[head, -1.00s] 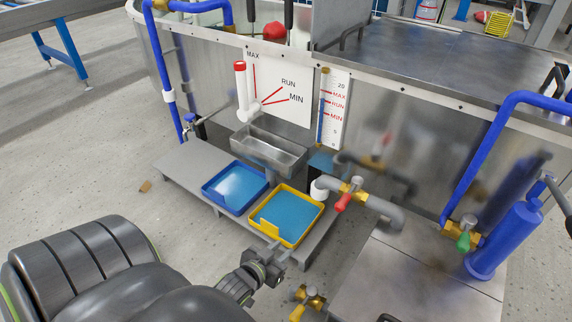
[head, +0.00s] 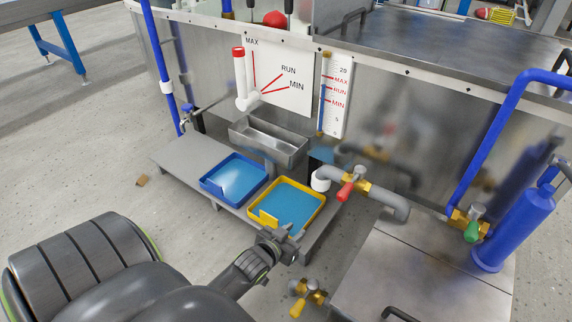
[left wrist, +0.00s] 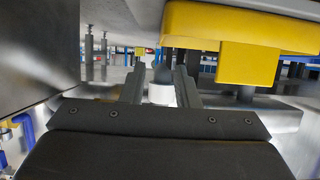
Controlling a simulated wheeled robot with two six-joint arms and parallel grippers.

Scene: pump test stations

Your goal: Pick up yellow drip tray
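In the left wrist view, the yellow tray (left wrist: 290,30) is above and to the right of the open fingers (left wrist: 160,85). I cannot tell whether the fingers touch it. My right gripper is not in view.
A grey pipe with a red-handled valve (head: 350,188) stands close right of the yellow tray. A metal trough (head: 268,140) is behind the trays. A yellow-handled valve (head: 303,300) is near the front. Open floor lies to the left.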

